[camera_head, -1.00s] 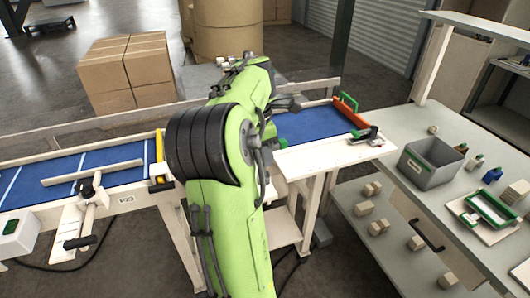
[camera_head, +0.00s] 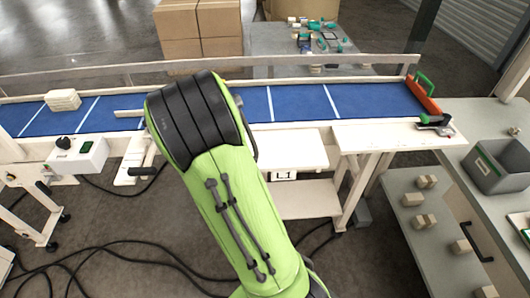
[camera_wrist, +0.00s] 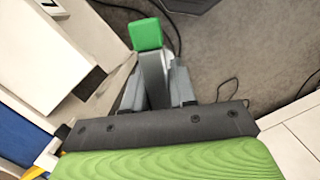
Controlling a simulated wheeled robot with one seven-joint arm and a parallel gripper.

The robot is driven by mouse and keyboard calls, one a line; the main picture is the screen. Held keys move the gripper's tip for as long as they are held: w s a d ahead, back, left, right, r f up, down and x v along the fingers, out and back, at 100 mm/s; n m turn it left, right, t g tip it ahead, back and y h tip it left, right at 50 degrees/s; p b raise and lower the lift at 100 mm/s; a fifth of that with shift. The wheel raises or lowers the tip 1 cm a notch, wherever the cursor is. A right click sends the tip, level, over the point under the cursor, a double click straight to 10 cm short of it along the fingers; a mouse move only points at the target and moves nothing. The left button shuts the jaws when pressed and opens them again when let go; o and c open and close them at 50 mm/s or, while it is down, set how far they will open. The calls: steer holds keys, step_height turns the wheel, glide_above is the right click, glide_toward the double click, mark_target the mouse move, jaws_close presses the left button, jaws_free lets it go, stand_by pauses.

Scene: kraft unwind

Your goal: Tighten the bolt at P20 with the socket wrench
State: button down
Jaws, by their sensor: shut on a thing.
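My gripper (camera_wrist: 157,92) shows in the wrist view, its two grey fingers closed on a grey bar with a green block at its end, seemingly the socket wrench (camera_wrist: 147,36). The bar points away from the gripper over the dark floor, beside white framework. Its far end and any socket are not clear. In the head view my green arm hides the gripper and the wrench. I cannot make out the bolt or a P20 label. A small label (camera_wrist: 50,5) shows at the top left of the wrist view, too cut off to read.
A blue conveyor (camera_head: 300,104) with white rails runs across the head view, with an orange end stop (camera_head: 423,102) at right. A white shelf (camera_head: 378,134) juts from its front. A grey bin (camera_head: 497,178) stands on the right-hand bench. Cables (camera_head: 110,246) lie on the floor.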

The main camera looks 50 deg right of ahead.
steer(key=w+a+f+m, duration=0.1)
steer(key=w+a+f, duration=0.3)
steer(key=a, duration=0.2)
steer(key=w+a+f+m, duration=0.2)
steer(key=w+a+f, duration=0.1)
steer(key=a, duration=0.3)
steer(key=shift+w+a+f+y, duration=0.3)
steer(key=shift+w+a+f, duration=0.1)
steer(key=shift+w, duration=0.35)
steer(key=shift+r, duration=0.1)
